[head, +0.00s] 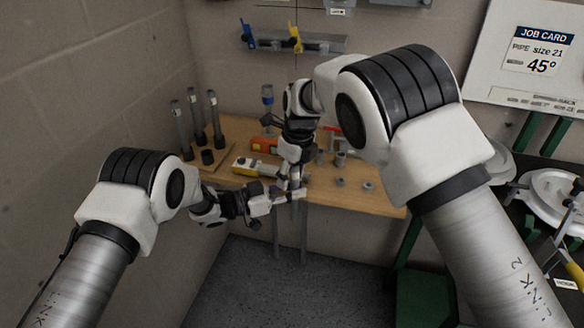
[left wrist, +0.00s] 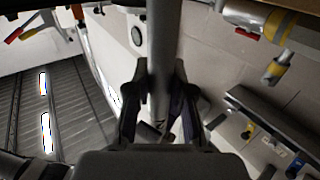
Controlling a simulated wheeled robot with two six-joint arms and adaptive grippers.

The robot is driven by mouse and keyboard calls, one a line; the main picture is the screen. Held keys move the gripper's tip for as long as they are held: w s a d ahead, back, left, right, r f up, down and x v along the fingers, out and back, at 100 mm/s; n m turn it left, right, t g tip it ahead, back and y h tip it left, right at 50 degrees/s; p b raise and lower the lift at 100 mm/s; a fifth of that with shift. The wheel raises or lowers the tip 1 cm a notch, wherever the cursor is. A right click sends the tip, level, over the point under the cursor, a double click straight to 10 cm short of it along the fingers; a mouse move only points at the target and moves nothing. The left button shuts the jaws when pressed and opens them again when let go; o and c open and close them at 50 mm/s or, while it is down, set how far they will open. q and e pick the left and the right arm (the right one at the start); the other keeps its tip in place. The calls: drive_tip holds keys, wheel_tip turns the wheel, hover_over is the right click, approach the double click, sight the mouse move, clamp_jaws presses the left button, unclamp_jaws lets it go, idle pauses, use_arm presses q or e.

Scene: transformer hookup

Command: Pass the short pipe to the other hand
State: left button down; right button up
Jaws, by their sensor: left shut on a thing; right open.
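My left gripper (head: 288,196) reaches in from the left at the front edge of the bench. It is shut on a grey pipe (left wrist: 163,45), which runs up between the fingers in the left wrist view. I take this to be the short pipe; its ends are not clear, and in the head view it is hard to pick out among the grippers. My right gripper (head: 290,179) points down from above, open, close over the left gripper's fingers. I cannot tell whether it touches the pipe.
Several grey pipes (head: 214,117) stand on a board at the bench's left. An orange-red box (head: 264,145), a yellow-and-white tool (head: 254,167) and small metal fittings (head: 340,159) lie on the wooden bench (head: 375,201). A wall shelf (head: 318,43) is behind.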

clamp_jaws()
use_arm(q)
drive_tip(key=c, duration=0.9)
unclamp_jaws()
drive_tip(key=shift+c, duration=0.2)
